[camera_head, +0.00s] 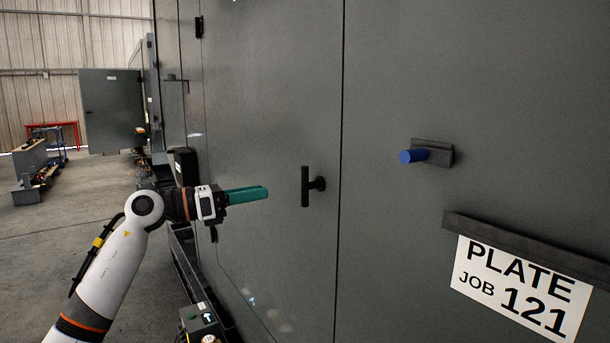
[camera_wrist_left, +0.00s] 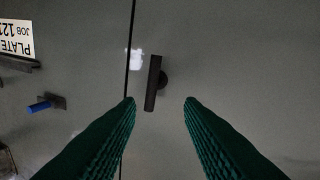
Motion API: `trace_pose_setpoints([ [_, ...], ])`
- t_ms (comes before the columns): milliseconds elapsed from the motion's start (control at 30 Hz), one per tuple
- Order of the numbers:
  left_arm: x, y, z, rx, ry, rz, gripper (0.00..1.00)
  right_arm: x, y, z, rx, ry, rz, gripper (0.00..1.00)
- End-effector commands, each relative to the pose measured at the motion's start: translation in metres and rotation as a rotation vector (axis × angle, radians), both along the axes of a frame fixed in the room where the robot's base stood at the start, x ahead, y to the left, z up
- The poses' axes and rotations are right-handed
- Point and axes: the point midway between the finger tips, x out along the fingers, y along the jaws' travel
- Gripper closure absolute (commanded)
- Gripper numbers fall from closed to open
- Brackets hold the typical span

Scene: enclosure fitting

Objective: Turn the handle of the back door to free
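The door handle (camera_head: 305,187) is a dark bar on a short round stem, standing upright on the grey door (camera_head: 265,110). In the left wrist view the handle (camera_wrist_left: 152,84) is nearly upright with a slight tilt. My left gripper (camera_head: 266,191) has teal fingers and is just left of the handle in the head view, apart from it. In the left wrist view its fingers (camera_wrist_left: 160,102) are spread with nothing between them, and the handle is ahead of the gap. My right gripper is not in view.
A blue peg (camera_head: 412,156) sticks out of a dark block on the panel to the right. Below it a dark ledge (camera_head: 530,250) holds a white sign (camera_head: 522,292) reading PLATE JOB 121. A far door (camera_head: 112,110) stands open at left. The floor at left is mostly clear.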

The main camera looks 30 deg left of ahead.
Motion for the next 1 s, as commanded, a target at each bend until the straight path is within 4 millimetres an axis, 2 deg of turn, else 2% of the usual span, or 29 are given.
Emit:
trace_pose_setpoints([
  [33, -0.009, -0.004, 0.015, 0.079, -0.026, 0.006, 0.66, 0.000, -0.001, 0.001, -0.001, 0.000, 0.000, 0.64],
  [100, -0.015, -0.007, 0.026, 0.148, -0.045, 0.012, 0.66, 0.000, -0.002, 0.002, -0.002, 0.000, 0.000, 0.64],
  [200, -0.012, -0.012, 0.031, 0.176, -0.052, 0.015, 0.66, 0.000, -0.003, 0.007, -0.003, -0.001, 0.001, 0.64],
  [700, 0.064, -0.062, 0.032, 0.165, -0.050, 0.014, 0.66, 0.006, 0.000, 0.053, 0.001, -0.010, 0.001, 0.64],
  [833, 0.076, -0.070, 0.030, 0.165, -0.050, 0.015, 0.66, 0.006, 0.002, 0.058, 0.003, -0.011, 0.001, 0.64],
  [1000, 0.082, -0.074, 0.028, 0.168, -0.049, 0.016, 0.66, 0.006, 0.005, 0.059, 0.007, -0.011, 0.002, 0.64],
])
